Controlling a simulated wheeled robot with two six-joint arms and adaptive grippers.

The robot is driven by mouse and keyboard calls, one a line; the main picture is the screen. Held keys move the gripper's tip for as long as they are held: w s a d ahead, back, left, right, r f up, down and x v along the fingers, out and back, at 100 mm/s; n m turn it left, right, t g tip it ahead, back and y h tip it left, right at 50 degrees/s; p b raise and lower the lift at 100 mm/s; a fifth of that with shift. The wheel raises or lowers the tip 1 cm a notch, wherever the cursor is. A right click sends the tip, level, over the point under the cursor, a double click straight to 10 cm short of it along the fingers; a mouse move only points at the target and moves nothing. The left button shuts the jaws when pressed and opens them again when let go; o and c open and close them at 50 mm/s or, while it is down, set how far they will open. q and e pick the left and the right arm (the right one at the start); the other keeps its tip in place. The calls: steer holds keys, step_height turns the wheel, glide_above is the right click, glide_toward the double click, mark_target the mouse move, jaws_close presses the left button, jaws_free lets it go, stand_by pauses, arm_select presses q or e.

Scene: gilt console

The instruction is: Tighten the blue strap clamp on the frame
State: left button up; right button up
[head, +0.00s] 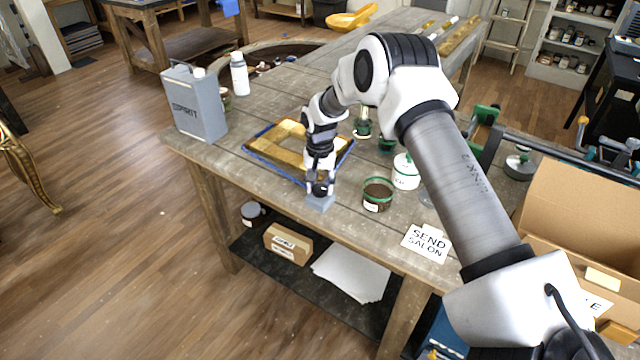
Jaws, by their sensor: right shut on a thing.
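The gold frame (272,146) lies flat on the wooden table with the blue strap (262,160) running around its outer edge. My right gripper (320,190) is at the frame's near corner, pointing down. It is shut on a small grey-blue block (320,203) at the table's front edge, which looks like the strap's clamp. The arm covers part of the frame's right side, and the fingers hide the top of the block. My left gripper is not in view.
A grey spirit can (196,105) and a white bottle (240,74) stand left of the frame. A cardboard box (580,215) stands at the far right.

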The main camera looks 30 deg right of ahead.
mark_target(320, 187)
steer(key=shift+s+f, duration=0.1)
steer(key=shift+f, duration=0.05)
steer(key=o, duration=1.1)
steer(key=shift+o, duration=0.2)
steer(key=shift+w+d+f, duration=0.1)
steer(key=shift+w, duration=0.1)
step_height(320, 187, up, 12)
